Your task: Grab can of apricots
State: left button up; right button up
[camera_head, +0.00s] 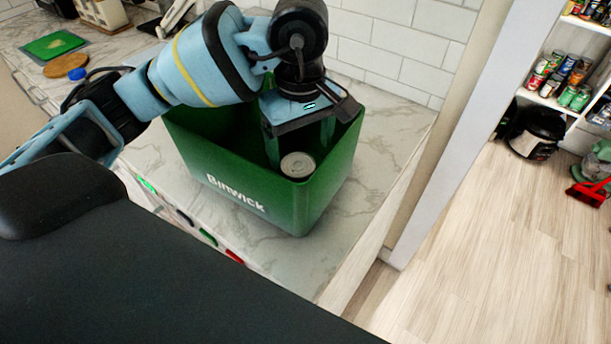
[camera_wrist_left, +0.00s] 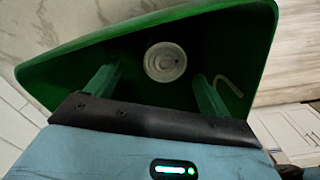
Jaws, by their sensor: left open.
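A can with a pale metal lid (camera_head: 298,165) stands inside the green Binwick box (camera_head: 232,188) on the marble counter. Its label is hidden, so I cannot tell whether it holds apricots. In the left wrist view the round lid (camera_wrist_left: 165,62) shows ahead of the fingers, roughly between their lines. My left gripper (camera_head: 300,148) points down into the box and is open. Its two green fingers also show in the left wrist view (camera_wrist_left: 156,76), apart, with nothing between them that I can see gripped. My right gripper is not in view.
The box walls surround the left gripper closely. Shelves (camera_head: 553,107) with several cans stand at the far right, beside a dark cooker (camera_head: 535,133) and a red broom head (camera_head: 590,192). A green cutting board (camera_head: 54,44) lies at the back left. The wood floor is mostly clear.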

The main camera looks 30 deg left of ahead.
aim_at(298, 164)
pick_arm(q)
jog(key=shift+s+f, duration=0.15)
jog(key=shift+f, duration=1.2)
jog(key=f, duration=0.4)
jog(key=shift+s+a+p, duration=0.15)
jog(key=shift+s+p, duration=0.1)
jog(key=shift+p, duration=0.15)
jog(key=shift+f, duration=0.55)
jog(key=c, duration=1.1)
jog(key=shift+w+r, duration=0.1)
jog(key=shift+c, duration=0.9)
jog(key=shift+r, duration=0.1)
